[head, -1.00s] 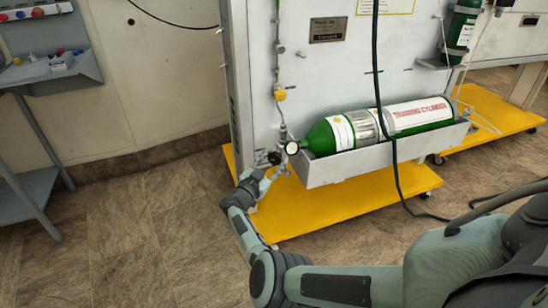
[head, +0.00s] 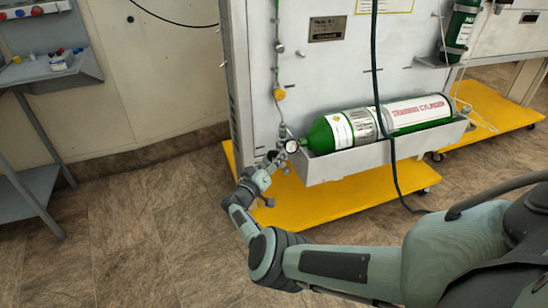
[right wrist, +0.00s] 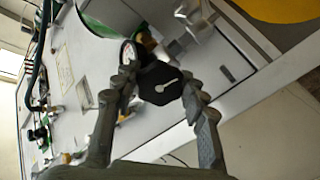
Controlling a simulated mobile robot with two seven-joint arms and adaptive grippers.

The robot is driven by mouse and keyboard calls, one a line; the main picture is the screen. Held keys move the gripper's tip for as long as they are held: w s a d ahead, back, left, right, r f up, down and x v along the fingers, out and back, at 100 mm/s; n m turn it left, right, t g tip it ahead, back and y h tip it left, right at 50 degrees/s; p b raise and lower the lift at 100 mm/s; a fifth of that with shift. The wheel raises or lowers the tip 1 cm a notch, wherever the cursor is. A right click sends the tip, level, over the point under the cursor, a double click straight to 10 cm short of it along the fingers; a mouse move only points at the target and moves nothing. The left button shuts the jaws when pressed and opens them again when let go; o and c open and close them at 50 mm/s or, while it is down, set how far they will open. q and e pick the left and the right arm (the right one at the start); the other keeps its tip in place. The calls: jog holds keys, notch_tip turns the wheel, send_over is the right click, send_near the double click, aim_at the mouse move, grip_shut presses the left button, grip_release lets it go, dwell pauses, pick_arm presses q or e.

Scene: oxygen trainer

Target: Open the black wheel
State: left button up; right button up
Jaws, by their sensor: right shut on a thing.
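The black wheel (right wrist: 160,83) shows in the right wrist view as a dark many-sided knob with a pale pointer-like mark. It lies between the two fingers of my right gripper (right wrist: 163,95), which is shut on it. In the head view my right gripper (head: 270,162) is at the valve end of the green training cylinder (head: 380,125), just left of the round gauge (head: 292,146). The wheel is mostly hidden by the gripper there. The gauge also shows in the right wrist view (right wrist: 128,52), close behind the left finger. My left gripper is not in view.
The cylinder lies in a grey tray (head: 350,162) on the white panel, above a yellow wheeled base (head: 320,205). A black hose (head: 385,120) hangs in front of the cylinder. A grey side table (head: 50,70) stands at the left. Floor between is clear.

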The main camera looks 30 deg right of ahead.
jog(key=shift+d+r+n, duration=0.1)
jog(key=shift+r+n, duration=0.05)
jog(key=shift+n, duration=0.85)
jog(key=o, duration=1.2)
jog(key=shift+c, duration=0.2)
jog(key=v, duration=0.7)
jog(key=shift+s+a, duration=0.15)
jog(key=shift+a, duration=0.1)
jog(key=shift+a, duration=0.1)
